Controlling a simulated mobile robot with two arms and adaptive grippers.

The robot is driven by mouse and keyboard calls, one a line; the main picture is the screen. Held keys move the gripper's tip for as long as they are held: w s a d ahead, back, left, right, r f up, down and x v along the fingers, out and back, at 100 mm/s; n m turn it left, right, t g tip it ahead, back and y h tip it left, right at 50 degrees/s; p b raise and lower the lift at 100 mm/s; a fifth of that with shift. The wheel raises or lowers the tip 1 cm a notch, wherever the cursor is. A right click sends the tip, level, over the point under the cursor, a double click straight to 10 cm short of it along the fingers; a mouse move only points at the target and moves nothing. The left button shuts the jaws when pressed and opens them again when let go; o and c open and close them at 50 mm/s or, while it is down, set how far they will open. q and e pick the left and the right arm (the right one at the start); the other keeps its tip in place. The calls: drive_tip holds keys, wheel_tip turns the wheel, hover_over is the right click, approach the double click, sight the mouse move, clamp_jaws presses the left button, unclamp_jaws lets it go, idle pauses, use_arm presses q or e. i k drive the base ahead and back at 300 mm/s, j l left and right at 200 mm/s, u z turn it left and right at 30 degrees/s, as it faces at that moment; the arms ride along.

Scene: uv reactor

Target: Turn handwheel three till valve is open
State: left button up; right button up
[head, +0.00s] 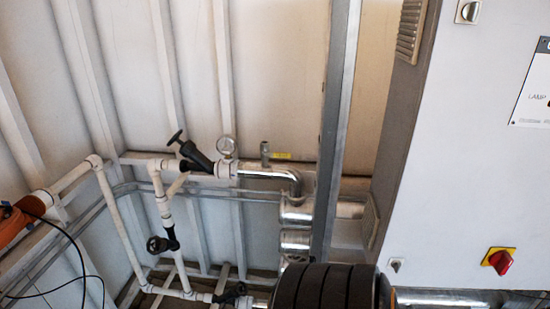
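Several black handwheel valves sit on the white pipework, and I see no number marking any of them as three. The upper handwheel (175,137) tops a slanted black valve body (195,154) on the upper horizontal pipe. The middle handwheel (157,245) is on a vertical pipe below it. I cannot tell whether any valve is open or shut. Neither of my grippers can be made out in the head view.
A grey cabinet (450,160) with a red switch (500,262) fills the right. The ribbed cylinder (325,287) blocks the bottom centre. An orange object (12,222) with black cables is at left.

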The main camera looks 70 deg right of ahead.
sight(242, 289)
drive_tip(key=z, duration=1.95)
